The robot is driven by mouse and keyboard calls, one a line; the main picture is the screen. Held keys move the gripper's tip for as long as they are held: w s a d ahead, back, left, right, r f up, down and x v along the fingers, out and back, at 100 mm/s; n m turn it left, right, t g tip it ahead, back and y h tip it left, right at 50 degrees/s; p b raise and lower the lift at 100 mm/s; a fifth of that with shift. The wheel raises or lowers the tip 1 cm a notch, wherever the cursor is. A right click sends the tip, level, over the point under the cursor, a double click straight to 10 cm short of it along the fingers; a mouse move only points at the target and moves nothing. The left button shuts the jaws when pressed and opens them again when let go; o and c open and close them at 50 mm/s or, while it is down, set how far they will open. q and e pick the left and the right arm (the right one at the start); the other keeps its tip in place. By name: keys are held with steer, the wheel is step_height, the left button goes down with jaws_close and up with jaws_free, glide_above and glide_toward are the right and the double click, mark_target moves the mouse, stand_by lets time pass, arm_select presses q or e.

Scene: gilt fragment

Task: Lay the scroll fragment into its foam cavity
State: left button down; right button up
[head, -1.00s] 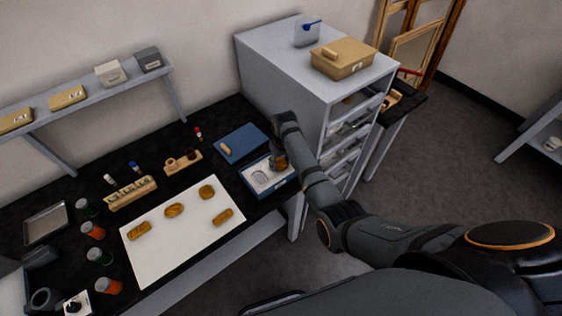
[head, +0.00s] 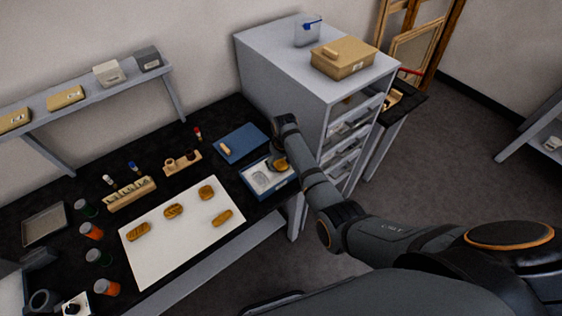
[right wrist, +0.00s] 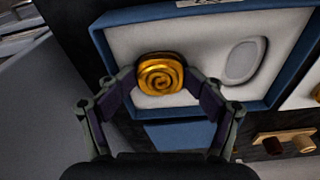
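The scroll fragment (right wrist: 160,73), a gold rounded piece with a raised spiral, sits between the fingertips of my right gripper (right wrist: 161,78). The fingertips meet its two sides. It also shows in the head view as a gold spot (head: 281,165) below the right gripper (head: 277,157). The blue box (right wrist: 278,98) with pale foam (right wrist: 205,40) lies under the gripper. An oval cavity (right wrist: 242,62) shows empty to the right of the fragment. The foam directly beneath the fragment is hidden, and I cannot tell whether the two touch. My left gripper is out of view.
A white sheet (head: 170,260) with several golden pieces lies left of the box. A blue lid-like panel (head: 240,140) is behind it. A grey drawer cabinet (head: 280,62) stands close to my right arm. Jars (head: 92,231) and a wooden rack (head: 130,194) are further left.

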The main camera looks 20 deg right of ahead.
mark_target(282, 166)
step_height(282, 166, up, 13)
steer(key=s+b, duration=0.1)
steer(key=shift+d+r, duration=0.1)
stand_by(0.3)
stand_by(0.4)
